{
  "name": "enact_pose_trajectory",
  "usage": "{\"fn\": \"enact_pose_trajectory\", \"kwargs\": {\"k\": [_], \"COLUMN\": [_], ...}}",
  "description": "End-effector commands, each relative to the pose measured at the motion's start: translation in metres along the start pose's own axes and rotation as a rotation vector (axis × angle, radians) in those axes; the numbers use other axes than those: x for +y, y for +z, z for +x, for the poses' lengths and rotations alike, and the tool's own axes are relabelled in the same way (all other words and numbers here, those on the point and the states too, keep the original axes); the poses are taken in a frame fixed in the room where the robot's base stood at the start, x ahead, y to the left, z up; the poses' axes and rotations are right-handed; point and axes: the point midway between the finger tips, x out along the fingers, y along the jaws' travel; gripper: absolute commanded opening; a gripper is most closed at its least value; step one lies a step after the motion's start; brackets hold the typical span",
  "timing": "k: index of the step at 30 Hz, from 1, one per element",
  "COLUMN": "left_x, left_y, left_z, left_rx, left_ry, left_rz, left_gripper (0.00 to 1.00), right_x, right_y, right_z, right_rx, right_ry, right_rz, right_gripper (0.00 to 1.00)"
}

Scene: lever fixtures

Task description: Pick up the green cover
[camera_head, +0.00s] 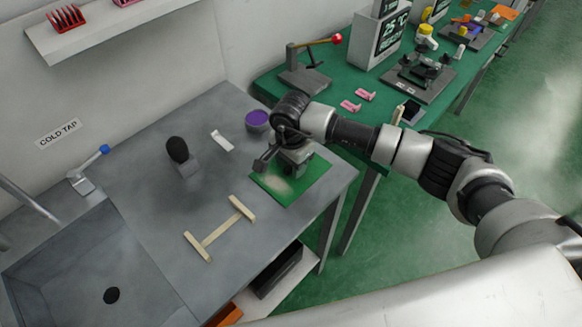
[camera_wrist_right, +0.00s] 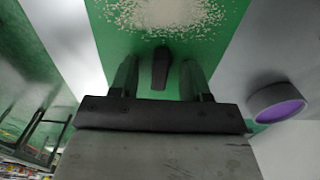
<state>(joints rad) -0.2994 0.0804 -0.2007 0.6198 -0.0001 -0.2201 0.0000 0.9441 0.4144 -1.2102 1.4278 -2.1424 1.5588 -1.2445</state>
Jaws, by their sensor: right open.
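A flat green sheet (camera_head: 309,183), which I take to be the green cover, lies on the grey worktop near its right corner, with pale grains scattered on it. In the right wrist view the green sheet (camera_wrist_right: 112,40) shows behind my fingers, with the grains at the top. My right gripper (camera_head: 264,160) is over the sheet and hides part of it. Its two fingers stand apart in the wrist view (camera_wrist_right: 160,78). A small dark upright piece (camera_wrist_right: 160,68) shows between them; I cannot tell whether it belongs to the sheet. My left gripper is not in view.
A purple-topped bowl (camera_head: 257,120) stands close to my right gripper. A wooden H-shaped frame (camera_head: 218,230), a black rounded object on a grey block (camera_head: 178,150) and a blue-tipped tap lever (camera_head: 103,149) are further left. A green bench (camera_head: 335,82) with fixtures is behind.

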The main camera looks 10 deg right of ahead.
Motion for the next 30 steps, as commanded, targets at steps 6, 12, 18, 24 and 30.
{"fn": "enact_pose_trajectory", "kwargs": {"k": [6, 12, 18, 24, 30], "left_x": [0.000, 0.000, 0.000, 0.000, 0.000], "left_y": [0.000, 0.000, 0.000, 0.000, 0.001], "left_z": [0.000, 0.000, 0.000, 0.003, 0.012], "left_rx": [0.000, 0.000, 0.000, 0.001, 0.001], "left_ry": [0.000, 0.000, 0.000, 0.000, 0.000], "left_rz": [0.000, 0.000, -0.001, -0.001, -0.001], "left_gripper": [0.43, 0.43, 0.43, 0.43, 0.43], "right_x": [0.000, 0.000, 0.000, -0.001, -0.001], "right_y": [0.000, 0.000, 0.000, 0.000, -0.001], "right_z": [0.000, 0.000, -0.001, -0.006, -0.029], "right_rx": [0.000, 0.000, 0.000, 0.000, 0.002], "right_ry": [0.000, 0.000, -0.001, -0.002, -0.005], "right_rz": [0.000, 0.000, 0.000, -0.001, -0.001], "right_gripper": [0.27, 0.00, 0.00, 0.00, 0.00]}}
